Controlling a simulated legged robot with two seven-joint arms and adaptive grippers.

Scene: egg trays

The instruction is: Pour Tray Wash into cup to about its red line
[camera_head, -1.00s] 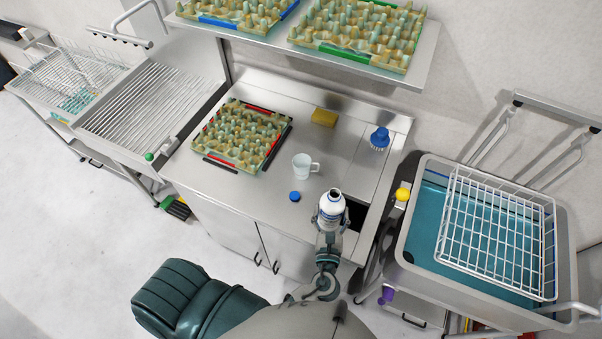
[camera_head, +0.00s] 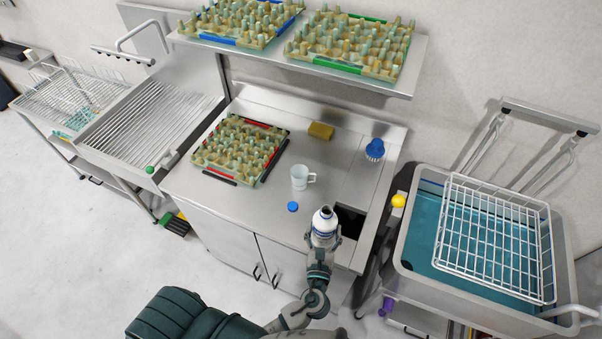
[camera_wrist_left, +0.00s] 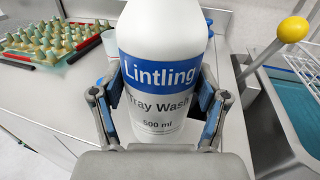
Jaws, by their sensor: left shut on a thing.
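The Tray Wash bottle (camera_head: 325,221) is white with a blue label band and an open top. My left gripper (camera_head: 322,240) is shut around its body and holds it upright near the counter's front edge. The left wrist view shows the bottle (camera_wrist_left: 165,60) between the two fingers, with "Lintling Tray Wash 500 ml" on it. The cup (camera_head: 299,177), pale and translucent with a handle at its right, stands on the counter behind and left of the bottle, apart from it. The blue cap (camera_head: 293,207) lies on the counter. My right gripper is not in view.
An egg tray (camera_head: 236,176) with red edging sits left on the counter (camera_head: 210,195). A yellow sponge (camera_head: 320,130) and blue brush (camera_head: 375,150) lie behind. A dark opening (camera_head: 351,222) is right of the bottle. A shelf (camera_head: 400,80) holds trays above; a basin with a wire rack (camera_head: 497,240) stands right.

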